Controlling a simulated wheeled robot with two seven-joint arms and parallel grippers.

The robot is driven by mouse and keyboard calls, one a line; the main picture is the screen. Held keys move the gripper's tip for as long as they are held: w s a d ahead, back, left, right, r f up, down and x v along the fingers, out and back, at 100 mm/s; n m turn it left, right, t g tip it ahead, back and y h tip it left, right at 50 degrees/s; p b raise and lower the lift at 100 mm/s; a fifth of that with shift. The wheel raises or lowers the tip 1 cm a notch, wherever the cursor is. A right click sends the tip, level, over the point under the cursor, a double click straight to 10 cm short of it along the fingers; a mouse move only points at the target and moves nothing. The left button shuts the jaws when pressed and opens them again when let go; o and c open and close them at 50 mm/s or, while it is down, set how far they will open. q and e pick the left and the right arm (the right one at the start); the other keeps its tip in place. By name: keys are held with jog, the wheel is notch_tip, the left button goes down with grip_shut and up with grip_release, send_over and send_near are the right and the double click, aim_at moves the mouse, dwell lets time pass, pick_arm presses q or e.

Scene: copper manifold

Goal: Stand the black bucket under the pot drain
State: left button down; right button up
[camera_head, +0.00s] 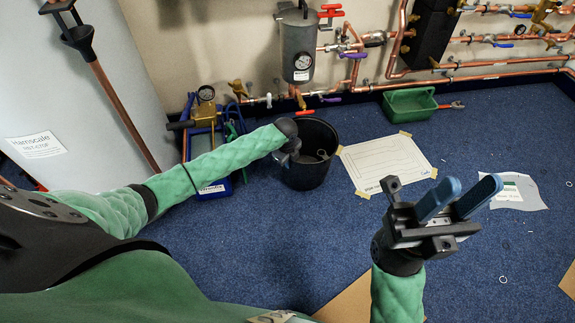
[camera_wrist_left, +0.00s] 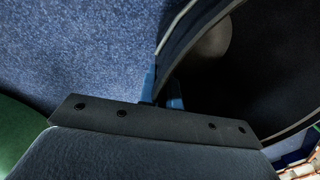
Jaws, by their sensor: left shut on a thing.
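The black bucket (camera_head: 312,172) stands, looking upright, on the blue carpet below and slightly in front of the grey pot (camera_head: 298,45) on the wall. The pot's drain, with an orange handle (camera_head: 299,98), hangs just above the bucket's far rim in the head view; the exact alignment is hard to tell. My left gripper (camera_head: 290,154) is at the bucket's left rim. In the left wrist view its blue fingers (camera_wrist_left: 163,88) are shut on the wall of the bucket (camera_wrist_left: 255,75). My right gripper (camera_head: 474,183) is open and empty above the carpet at the right.
A blue tool carrier (camera_head: 217,188) stands left of the bucket. A taped paper sheet (camera_head: 385,163) lies right of it, with a green tray (camera_head: 410,104) behind. Copper pipes (camera_head: 470,78) run along the wall. A tall grey panel (camera_head: 70,100) is at left.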

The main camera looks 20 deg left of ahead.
aim_at(287, 172)
pick_arm(q)
jog(key=shift+w+a+r, duration=0.1)
jog(key=shift+w+a, duration=0.15)
jog(key=shift+w, duration=0.2)
jog(key=shift+w+a, duration=0.25)
jog(key=shift+w, duration=0.15)
notch_tip(287, 172, down, 3)
jog(key=shift+w+b, duration=0.1)
jog(key=shift+b, duration=0.95)
jog(key=shift+f, duration=0.25)
jog(key=shift+a, duration=0.1)
jog(key=c, duration=2)
grip_release()
jog(key=shift+f, duration=0.15)
jog(key=shift+c, duration=0.2)
jog(key=o, duration=0.4)
